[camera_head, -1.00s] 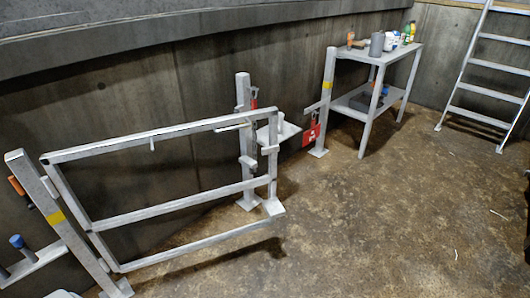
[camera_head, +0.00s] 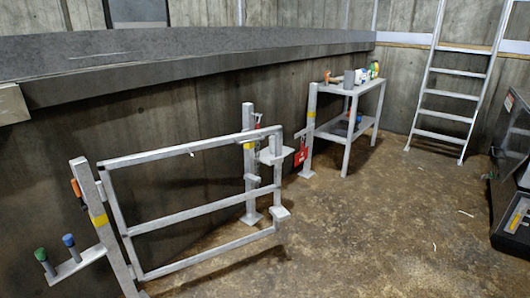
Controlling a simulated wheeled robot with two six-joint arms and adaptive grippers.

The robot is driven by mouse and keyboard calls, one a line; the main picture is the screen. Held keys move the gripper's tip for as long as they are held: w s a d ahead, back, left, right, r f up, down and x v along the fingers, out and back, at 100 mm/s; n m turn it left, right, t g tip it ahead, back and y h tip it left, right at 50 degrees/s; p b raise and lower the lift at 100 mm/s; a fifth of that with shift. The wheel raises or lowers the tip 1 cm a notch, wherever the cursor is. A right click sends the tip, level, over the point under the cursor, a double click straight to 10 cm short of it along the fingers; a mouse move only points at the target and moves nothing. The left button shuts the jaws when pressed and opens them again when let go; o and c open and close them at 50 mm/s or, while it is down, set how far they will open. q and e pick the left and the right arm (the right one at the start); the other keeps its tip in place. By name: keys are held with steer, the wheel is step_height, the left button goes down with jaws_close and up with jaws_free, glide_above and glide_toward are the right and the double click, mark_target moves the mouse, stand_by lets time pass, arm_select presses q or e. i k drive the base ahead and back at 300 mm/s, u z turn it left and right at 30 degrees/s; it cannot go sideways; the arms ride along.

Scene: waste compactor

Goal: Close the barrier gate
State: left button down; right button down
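The barrier gate (camera_head: 190,217) is a grey metal frame with three horizontal rails. Its left end is at a grey post with a yellow band (camera_head: 100,222). Its free right end stands out over the floor, in front of a second post (camera_head: 249,160) by the wall. A third post (camera_head: 311,125) stands further right, with a red tag or lock (camera_head: 300,156) at its left side. There is open floor between the gate's free end and this third post. Neither of my grippers is in view.
A grey two-level table (camera_head: 352,90) with bottles and containers stands behind the third post. A ladder (camera_head: 450,95) leans at the back. Dark equipment (camera_head: 514,215) stands at the right edge. Blue-capped and green-capped handles (camera_head: 69,241) sit at the lower left. The middle floor is clear.

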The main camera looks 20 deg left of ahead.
mark_target(279, 214)
steer(key=u, duration=0.65)
steer(key=i, duration=1.25)
steer(key=z, duration=0.2)
